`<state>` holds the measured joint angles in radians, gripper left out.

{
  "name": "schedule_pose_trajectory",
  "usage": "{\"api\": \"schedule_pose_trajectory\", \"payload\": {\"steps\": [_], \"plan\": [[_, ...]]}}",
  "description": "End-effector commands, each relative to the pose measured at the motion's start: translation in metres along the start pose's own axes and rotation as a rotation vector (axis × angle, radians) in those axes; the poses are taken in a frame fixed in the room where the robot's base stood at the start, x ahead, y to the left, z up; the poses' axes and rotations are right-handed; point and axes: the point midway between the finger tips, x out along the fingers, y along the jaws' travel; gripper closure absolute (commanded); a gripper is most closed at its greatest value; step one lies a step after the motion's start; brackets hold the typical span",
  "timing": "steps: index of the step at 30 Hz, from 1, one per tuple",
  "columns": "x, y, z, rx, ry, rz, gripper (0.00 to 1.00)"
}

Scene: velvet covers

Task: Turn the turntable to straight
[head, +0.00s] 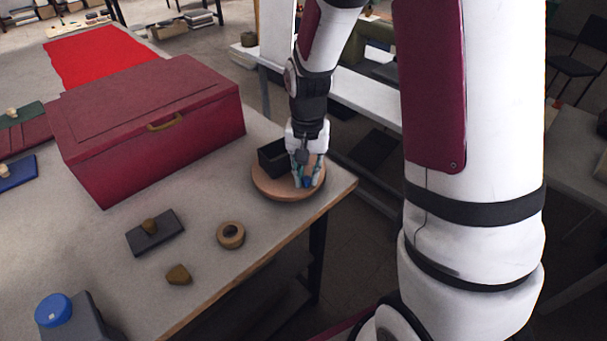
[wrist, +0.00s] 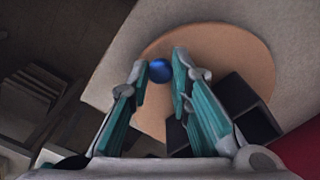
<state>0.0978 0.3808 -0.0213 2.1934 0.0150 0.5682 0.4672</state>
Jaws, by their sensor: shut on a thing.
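The turntable (head: 266,186) is a round, light wooden disc near the right corner of the table; it also shows in the wrist view (wrist: 235,50). A black open box (head: 271,158) stands on its left part in the head view and shows at the right in the wrist view (wrist: 250,110). A small blue knob (wrist: 161,71) sits near the disc's edge. My gripper (head: 307,184) points down over the disc, its fingers on either side of the blue knob and shut on it. The fingers partly hide the knob in the head view.
A large dark red chest (head: 150,125) with a brass handle stands left of the turntable. A tape roll (head: 231,235), a dark block with a knob (head: 155,232) and a brown lump (head: 178,275) lie in front. The table's edge runs close by the disc.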

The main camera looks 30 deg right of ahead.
Motion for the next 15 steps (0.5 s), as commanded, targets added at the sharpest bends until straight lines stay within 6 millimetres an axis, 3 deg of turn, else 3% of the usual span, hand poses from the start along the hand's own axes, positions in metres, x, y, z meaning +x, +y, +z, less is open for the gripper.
{"api": "schedule_pose_trajectory", "payload": {"steps": [15], "plan": [[-0.0009,0.0049,-0.0078,-0.120,0.004,-0.002,1.00]]}}
